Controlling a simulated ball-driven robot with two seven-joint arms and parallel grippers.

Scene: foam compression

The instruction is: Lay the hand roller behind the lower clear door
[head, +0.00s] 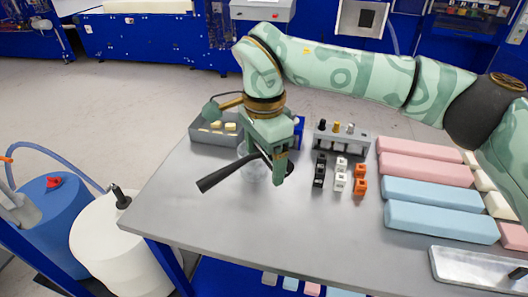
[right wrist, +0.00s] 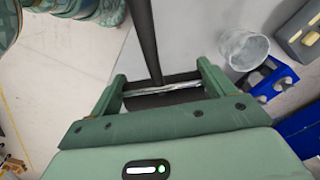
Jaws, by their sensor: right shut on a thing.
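My right gripper (head: 272,166) is shut on the hand roller and holds it over the left part of the grey table. The roller's long black handle (head: 222,178) sticks out to the left and slopes down. In the right wrist view the handle (right wrist: 144,40) runs up and away from between the fingers (right wrist: 162,88), with a dark part and a shiny metal bar crossing between them. In the head view, most of the roller's other end is hidden by the gripper. I cannot make out a lower clear door in either view. My left gripper is not in view.
A clear cup (right wrist: 243,50) stands close to my right gripper, near a grey tray (head: 203,137) and a blue holder (right wrist: 268,78). Pink foam (head: 425,170) and blue foam (head: 440,222) blocks lie right. The table's front left (head: 200,220) is clear. Drums stand left.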

